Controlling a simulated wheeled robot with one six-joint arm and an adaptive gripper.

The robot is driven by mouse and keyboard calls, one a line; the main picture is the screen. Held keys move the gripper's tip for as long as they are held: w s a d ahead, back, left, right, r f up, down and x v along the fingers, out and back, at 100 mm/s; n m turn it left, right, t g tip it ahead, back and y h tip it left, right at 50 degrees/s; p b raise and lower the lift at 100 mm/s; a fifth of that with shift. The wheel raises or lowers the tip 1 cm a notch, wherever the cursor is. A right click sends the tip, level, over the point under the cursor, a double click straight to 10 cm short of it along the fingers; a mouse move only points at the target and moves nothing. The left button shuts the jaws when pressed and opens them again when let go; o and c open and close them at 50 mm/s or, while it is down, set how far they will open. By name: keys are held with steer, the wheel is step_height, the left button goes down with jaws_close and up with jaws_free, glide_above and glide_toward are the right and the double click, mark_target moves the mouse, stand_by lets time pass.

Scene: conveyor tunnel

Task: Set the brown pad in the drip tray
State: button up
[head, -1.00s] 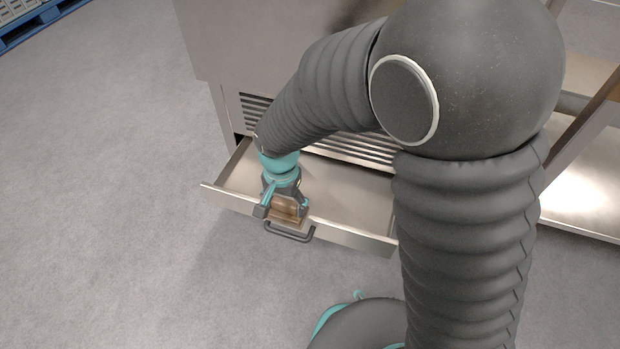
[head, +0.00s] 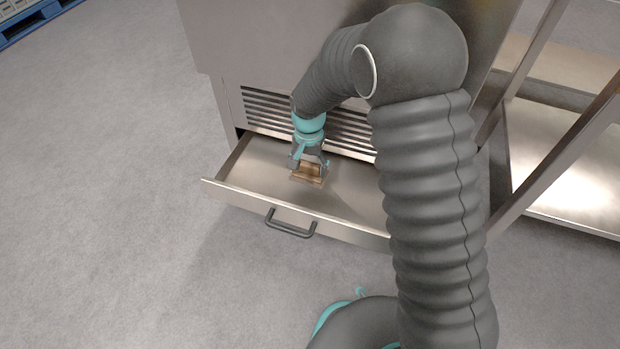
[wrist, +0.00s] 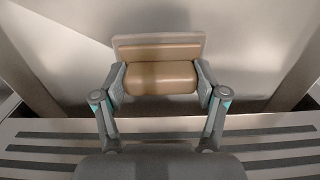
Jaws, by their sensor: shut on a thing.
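The brown pad (head: 308,173) is held in my gripper (head: 309,165), over the inside of the open drip tray (head: 250,192). In the wrist view the pad (wrist: 160,78) is a tan block with a paler flat plate (wrist: 158,45) along its far side. The two fingers of my gripper (wrist: 160,85) press on its left and right ends. The drip tray is a shallow metal drawer with a dark handle (head: 290,226) on its front. I cannot tell whether the pad touches the tray floor.
The steel machine body with a slatted vent (head: 262,112) stands right behind the tray. A metal frame with a low shelf (head: 565,165) is at the right. The grey floor (head: 110,220) at the left and front is clear. A blue pallet (head: 35,20) is at the far left.

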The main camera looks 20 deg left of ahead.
mark_target(309, 177)
step_height(309, 177, down, 5)
steer(key=shift+f+b, duration=0.2)
steer(key=shift+b, duration=0.2)
steer(key=shift+w+f, duration=0.2)
steer(key=shift+f, duration=0.15)
steer(key=o, duration=1.7)
step_height(309, 177, up, 12)
steer(key=shift+r+p, duration=0.2)
steer(key=shift+p, duration=0.65)
